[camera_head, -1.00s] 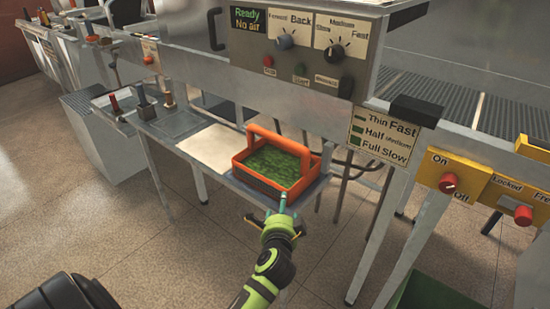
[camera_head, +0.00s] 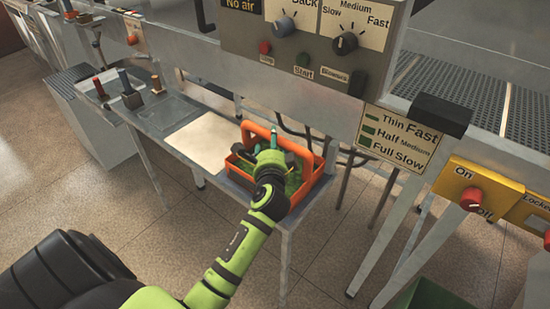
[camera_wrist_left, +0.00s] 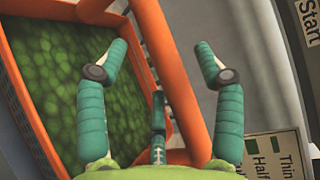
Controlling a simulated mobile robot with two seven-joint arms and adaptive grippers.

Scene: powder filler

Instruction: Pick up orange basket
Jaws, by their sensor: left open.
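The orange basket (camera_head: 317,174) sits upright on a low metal side table, with its handle (camera_head: 250,127) raised. Green granular contents (camera_wrist_left: 65,75) fill it. My left gripper (camera_head: 267,155) is over the basket and covers part of its inside and handle. In the left wrist view the gripper (camera_wrist_left: 162,73) is open. The orange handle (camera_wrist_left: 170,55) runs between its teal fingers, with a gap on both sides. I cannot tell how deep the handle sits between them. My right gripper is not in view.
The machine's control panel (camera_head: 300,45) with knobs and buttons overhangs behind the basket. A pale sheet (camera_head: 205,139) and several small-handled tools (camera_head: 130,90) lie on the table to the left. A yellow switch box (camera_head: 478,188) is at right, with a green bin (camera_head: 435,296) below.

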